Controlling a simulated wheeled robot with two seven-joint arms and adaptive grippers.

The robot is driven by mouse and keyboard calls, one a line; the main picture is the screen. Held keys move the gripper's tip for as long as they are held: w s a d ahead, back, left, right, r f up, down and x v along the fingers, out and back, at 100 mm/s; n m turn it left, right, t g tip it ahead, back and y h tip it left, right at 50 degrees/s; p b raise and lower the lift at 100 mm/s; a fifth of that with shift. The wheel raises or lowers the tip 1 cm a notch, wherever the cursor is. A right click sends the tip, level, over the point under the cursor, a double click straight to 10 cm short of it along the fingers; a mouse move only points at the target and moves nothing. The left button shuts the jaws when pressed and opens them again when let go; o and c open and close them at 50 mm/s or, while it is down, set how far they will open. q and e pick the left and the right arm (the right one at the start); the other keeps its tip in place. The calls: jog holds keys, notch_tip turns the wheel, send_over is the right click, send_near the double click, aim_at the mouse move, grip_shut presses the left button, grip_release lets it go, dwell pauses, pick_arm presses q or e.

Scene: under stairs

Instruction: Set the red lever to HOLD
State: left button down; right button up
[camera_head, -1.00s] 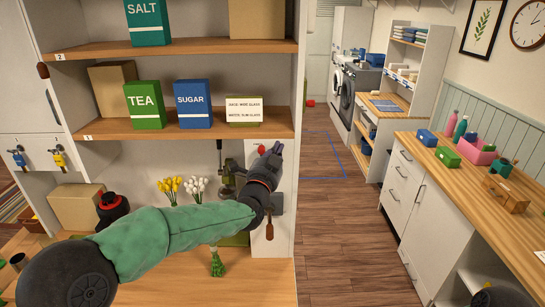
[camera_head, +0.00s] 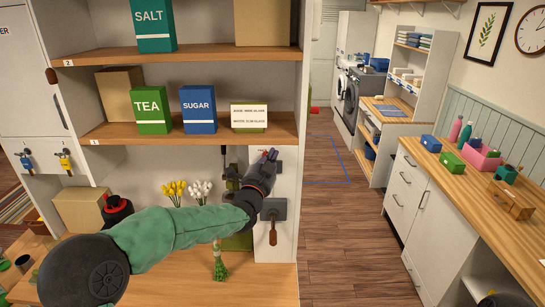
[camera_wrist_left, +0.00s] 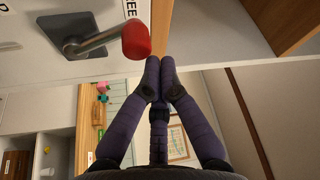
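The red lever shows in the left wrist view as a red knob (camera_wrist_left: 136,41) on a metal arm, fixed to a grey plate (camera_wrist_left: 70,32) on a pale panel. Letters ending in "EE" are partly visible beside it; I see no HOLD mark. My left gripper's fingertips (camera_wrist_left: 159,66) are together, just beside the knob, with nothing between them. I cannot tell whether they touch the knob. In the head view my left gripper (camera_head: 270,156) is in front of the white panel (camera_head: 289,180) and hides the red knob. My right gripper is not in view.
A brown-handled lever (camera_head: 272,236) hangs below my gripper on the same panel. A shelf (camera_head: 200,132) with tea and sugar boxes is above my arm. White flowers (camera_head: 200,190) stand left of the gripper. Open floor (camera_head: 345,240) lies to the right.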

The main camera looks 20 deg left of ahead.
pick_arm(q)
jog(key=s+a+f+n+t+y+b, duration=0.1)
jog(key=a+f+n+y+b, duration=0.4)
jog(key=n+b, duration=1.2)
jog(key=a+y+b, duration=0.1)
jog(key=y+b, duration=0.1)
jog(key=b, duration=0.1)
jog(key=shift+s+a+f+y+b, duration=0.3)
jog(key=shift+s+a+y+b, duration=0.05)
jog(key=shift+s+y+b, duration=0.05)
dwell(0.5)
dwell(0.4)
